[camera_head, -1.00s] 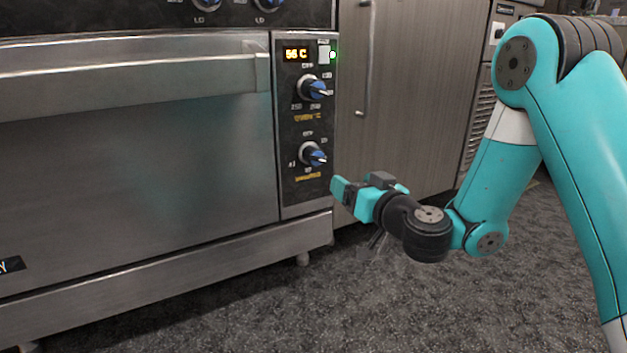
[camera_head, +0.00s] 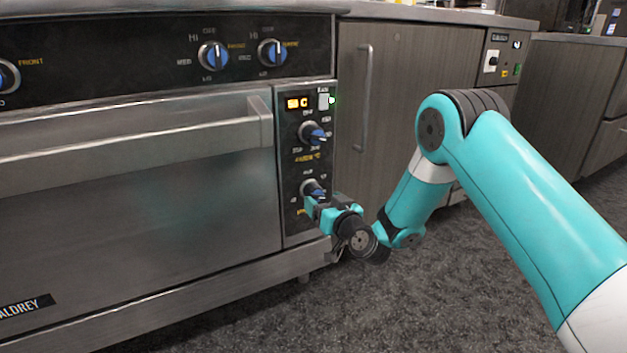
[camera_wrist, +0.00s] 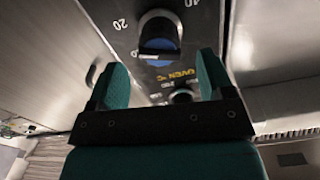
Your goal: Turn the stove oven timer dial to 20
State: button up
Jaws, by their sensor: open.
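The lower dial on the oven's side panel, the timer dial (camera_head: 313,188), is blue and black and partly hidden behind my gripper (camera_head: 312,207) in the head view. In the wrist view the timer dial (camera_wrist: 160,38) is large at top centre, with marks 20 on its left and 40 on its right. My gripper (camera_wrist: 162,65) is open, with one teal finger on each side of the picture and the dial beyond the gap. Contact cannot be told. The dial's exact setting is not readable.
The oven temperature dial (camera_head: 313,133) sits above the timer dial, under an orange display (camera_head: 297,103) and a switch (camera_head: 323,101). The oven door handle (camera_head: 150,135) sticks out at left. A grey cabinet (camera_head: 410,110) stands at right; open floor (camera_head: 430,300) lies in front.

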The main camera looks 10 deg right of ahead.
aim_at(318, 197)
jog(key=x, duration=0.4)
jog(key=shift+w+a, duration=0.1)
jog(key=shift+w, duration=0.1)
jog(key=shift+w+a, duration=0.15)
jog(key=shift+w, duration=0.45)
jog(key=c, duration=0.9)
jog(key=shift+r+m+p, duration=0.15)
jog(key=shift+m+p, duration=0.35)
jog(key=shift+m, duration=0.3)
